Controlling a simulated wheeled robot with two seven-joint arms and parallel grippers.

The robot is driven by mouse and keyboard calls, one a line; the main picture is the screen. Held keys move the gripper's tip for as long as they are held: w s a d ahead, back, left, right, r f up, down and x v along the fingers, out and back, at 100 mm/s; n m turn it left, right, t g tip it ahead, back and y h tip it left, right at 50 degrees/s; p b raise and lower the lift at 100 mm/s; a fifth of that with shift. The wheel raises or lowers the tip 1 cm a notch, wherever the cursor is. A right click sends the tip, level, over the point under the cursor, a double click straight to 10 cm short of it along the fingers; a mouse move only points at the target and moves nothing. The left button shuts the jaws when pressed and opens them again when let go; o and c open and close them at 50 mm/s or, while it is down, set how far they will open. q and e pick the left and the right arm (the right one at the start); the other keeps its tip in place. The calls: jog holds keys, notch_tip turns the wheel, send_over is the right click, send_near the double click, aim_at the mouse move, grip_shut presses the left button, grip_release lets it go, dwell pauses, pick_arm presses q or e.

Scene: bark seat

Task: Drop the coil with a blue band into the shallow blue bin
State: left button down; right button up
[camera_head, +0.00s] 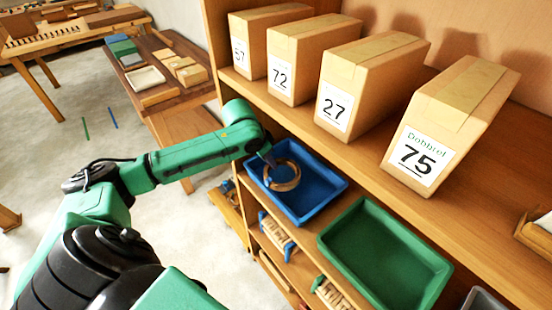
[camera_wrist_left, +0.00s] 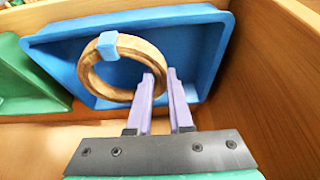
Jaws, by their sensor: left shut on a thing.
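The coil with a blue band (camera_head: 283,176) is a brown ring over the shallow blue bin (camera_head: 331,190) on the shelf in the head view. My left gripper (camera_head: 270,160) reaches over the bin from the left and is shut on the coil's edge. In the left wrist view the coil (camera_wrist_left: 93,77) is between the pale purple fingers of the gripper (camera_wrist_left: 163,78), with its blue band (camera_wrist_left: 107,46) at the top. The blue bin (camera_wrist_left: 213,60) lies behind it. I cannot tell whether the coil touches the bin floor. My right gripper is not in view.
A green bin (camera_head: 385,255) stands beside the blue bin on the right. Boxes numbered 72 (camera_head: 290,65), 27 (camera_head: 350,85) and 75 (camera_head: 440,125), among others, stand on the shelf above. A wooden wall (camera_wrist_left: 270,70) rises close to the blue bin.

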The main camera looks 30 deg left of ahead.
pick_arm(q)
jog(key=shift+w+d+r+p, duration=0.15)
jog(key=shift+w+d, duration=0.05)
jog(key=shift+w, duration=0.35)
jog(key=shift+w+d+r+p, duration=0.15)
jog(key=shift+w+d, duration=0.05)
jog(key=shift+w, duration=0.35)
jog(key=shift+f+p, duration=0.3)
jog(key=shift+f, duration=0.75)
jog(key=shift+s+f, duration=0.1)
jog(key=shift+f, duration=0.1)
jog(key=shift+f, duration=0.4)
jog(key=c, duration=0.8)
grip_release()
jog(key=shift+c, duration=0.2)
